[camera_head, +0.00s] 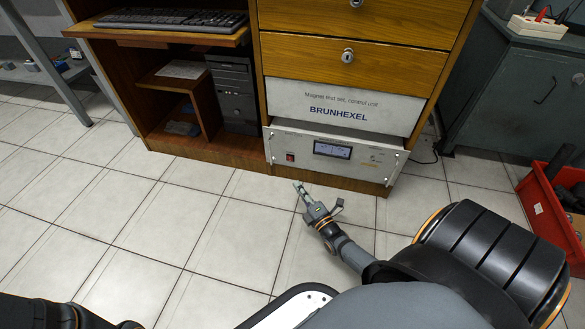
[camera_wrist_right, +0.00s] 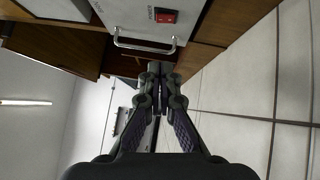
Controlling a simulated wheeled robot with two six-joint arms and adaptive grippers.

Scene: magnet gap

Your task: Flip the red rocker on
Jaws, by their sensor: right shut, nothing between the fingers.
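The red rocker (camera_head: 290,157) is a small red switch at the left of the light grey control unit front panel (camera_head: 365,170), low in the wooden desk. In the right wrist view the red rocker (camera_wrist_right: 166,16) shows near the top, beside a metal handle (camera_wrist_right: 145,44). My right gripper (camera_head: 298,185) is in front of and below the panel in the head view, apart from the rocker. In the right wrist view its fingers (camera_wrist_right: 157,68) are together and empty. I cannot tell the rocker's position. My left gripper is not in view.
A white panel marked BRUNHEXEL (camera_head: 340,108) sits above the unit, with wooden drawers (camera_head: 350,52) over it. A computer tower (camera_head: 235,95) stands to the left. A red crate (camera_head: 545,215) is on the floor at right. The tiled floor (camera_head: 140,235) is clear at left.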

